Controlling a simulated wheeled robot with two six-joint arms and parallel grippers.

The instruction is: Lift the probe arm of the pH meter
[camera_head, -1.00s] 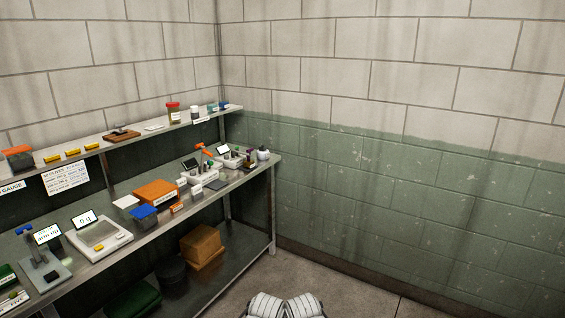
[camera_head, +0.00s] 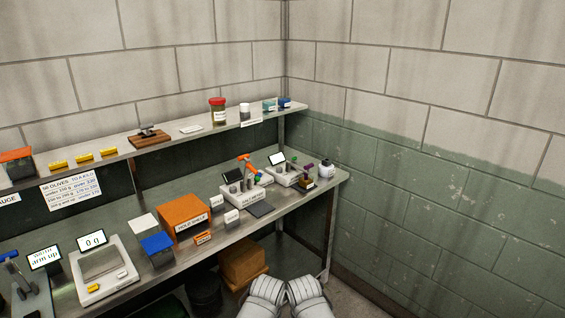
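One (camera_head: 243,192) has an orange-topped upright part (camera_head: 247,163). The other (camera_head: 284,177) stands just behind and to its right, with small purple and green items beside it. Their labels are too small to tell surely which is the pH meter, and I cannot make out its probe arm's position. Two white ribbed parts of my own arms show at the bottom centre, apart from the bench. My gripper fingers are not visible.
The metal bench (camera_head: 330,190) runs along the left wall under a shelf (camera_head: 175,137) with jars and yellow blocks. An orange box (camera_head: 185,215), a blue-topped box (camera_head: 157,249) and a scale (camera_head: 105,272) reading 0 g stand nearer. A cardboard box (camera_head: 242,262) is below.

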